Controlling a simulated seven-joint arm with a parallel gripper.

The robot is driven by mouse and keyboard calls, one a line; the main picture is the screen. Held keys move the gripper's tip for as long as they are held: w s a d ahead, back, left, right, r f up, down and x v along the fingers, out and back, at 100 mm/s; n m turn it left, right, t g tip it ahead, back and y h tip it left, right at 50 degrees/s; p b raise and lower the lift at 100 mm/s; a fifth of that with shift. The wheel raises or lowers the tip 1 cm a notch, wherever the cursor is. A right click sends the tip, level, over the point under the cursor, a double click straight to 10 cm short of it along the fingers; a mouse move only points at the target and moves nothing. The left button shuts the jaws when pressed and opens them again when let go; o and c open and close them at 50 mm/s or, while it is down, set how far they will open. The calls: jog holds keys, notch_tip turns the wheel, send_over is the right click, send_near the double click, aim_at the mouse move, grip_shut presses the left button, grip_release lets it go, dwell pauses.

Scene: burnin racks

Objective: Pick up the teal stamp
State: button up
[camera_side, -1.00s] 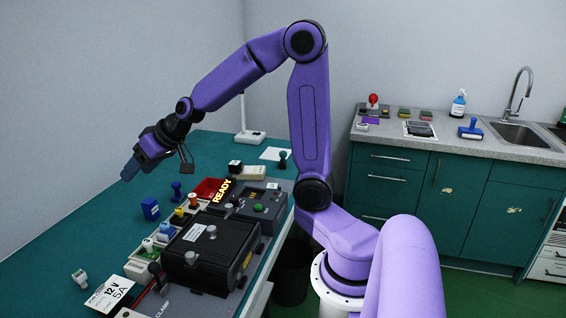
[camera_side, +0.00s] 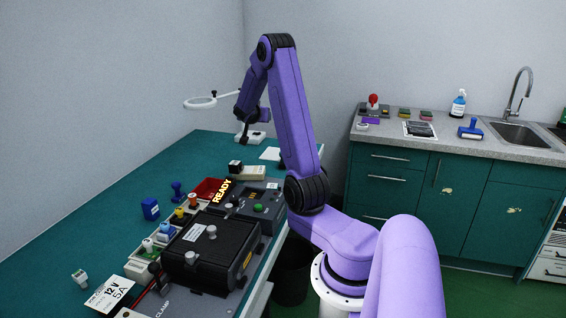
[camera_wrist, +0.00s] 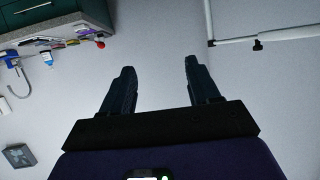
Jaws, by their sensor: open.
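My gripper (camera_wrist: 159,66) is open in the wrist view, with two dark fingers spread wide and only plain wall between them. In the side view my wrist is up beside the desk lamp, above the far end of the bench, and its fingers cannot be made out clearly. The teal stamp is not visible now. A small dark-teal stamp stood on the bench by the white paper in the earlier side frame; my arm now covers that spot.
The green bench (camera_side: 95,232) carries a blue stamp (camera_side: 177,190), a blue block (camera_side: 150,208), a black clamp box (camera_side: 205,257) and several small stamps. The ring lamp (camera_side: 200,103) is close to my wrist. A counter with a sink (camera_side: 515,133) stands behind, right.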

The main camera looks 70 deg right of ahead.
jog(key=s+d+m+g, duration=0.1)
jog(key=s+d+g, duration=0.1)
jog(key=s, duration=0.2)
notch_tip(320, 180, down, 15)
jog(key=shift+h, duration=0.3)
jog(key=x, duration=0.7)
jog(key=shift+s+f, duration=0.15)
jog(key=shift+s, duration=0.15)
jog(key=shift+f+x, duration=0.2)
jog(key=shift+x, duration=2.55)
jog(key=shift+s, duration=0.15)
jog(key=c, duration=1.1)
